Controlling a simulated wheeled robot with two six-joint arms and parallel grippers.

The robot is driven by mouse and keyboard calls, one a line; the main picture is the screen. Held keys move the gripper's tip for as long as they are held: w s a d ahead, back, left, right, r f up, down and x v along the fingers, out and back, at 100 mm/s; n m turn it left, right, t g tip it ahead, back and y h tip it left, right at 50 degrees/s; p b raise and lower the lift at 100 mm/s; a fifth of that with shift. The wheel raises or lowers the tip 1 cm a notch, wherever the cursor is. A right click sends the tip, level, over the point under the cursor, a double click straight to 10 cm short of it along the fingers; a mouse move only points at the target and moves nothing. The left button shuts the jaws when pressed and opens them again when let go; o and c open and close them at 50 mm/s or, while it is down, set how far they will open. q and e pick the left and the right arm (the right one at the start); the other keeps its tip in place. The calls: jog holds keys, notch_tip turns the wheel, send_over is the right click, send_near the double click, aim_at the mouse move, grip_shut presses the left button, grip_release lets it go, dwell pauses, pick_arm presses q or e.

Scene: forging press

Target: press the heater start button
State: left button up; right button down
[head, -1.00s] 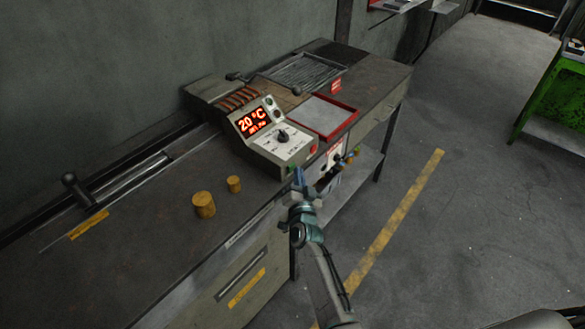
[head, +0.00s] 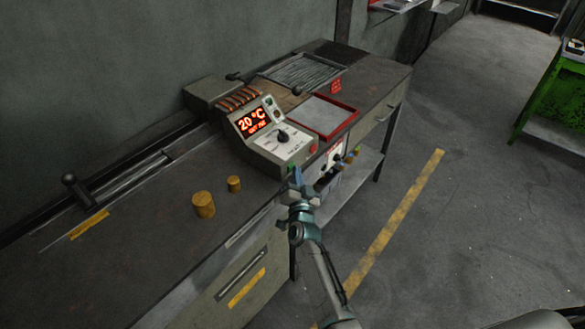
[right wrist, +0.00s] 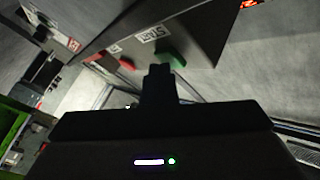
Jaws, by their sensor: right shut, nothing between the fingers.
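The heater control box (head: 264,146) stands on the bench, with a red display (head: 253,120) reading 20 °C and a black dial (head: 282,135). In the right wrist view, a green button (right wrist: 171,56) sits beside a START label (right wrist: 154,33) on a grey face. My right gripper (head: 296,174) is shut and empty, just in front of the box's near lower corner. In the right wrist view its fingertips (right wrist: 158,72) are very close to the green button; I cannot tell whether they touch it. My left gripper is not in view.
A red button (right wrist: 124,63) lies left of the green one in the wrist view. A red-rimmed tray (head: 322,115) lies behind the box. The floor right of the bench is clear.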

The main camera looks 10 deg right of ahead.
dwell(0.4)
jog(key=shift+s+d, duration=0.45)
jog(key=shift+s, duration=0.15)
jog(key=shift+s+d, duration=0.1)
jog(key=s+d, duration=0.1)
jog(key=s, duration=0.1)
jog(key=s+d+p, duration=0.1)
jog(key=d, duration=0.1)
jog(key=shift+s, duration=0.4)
jog(key=shift+f, duration=0.15)
dwell(0.4)
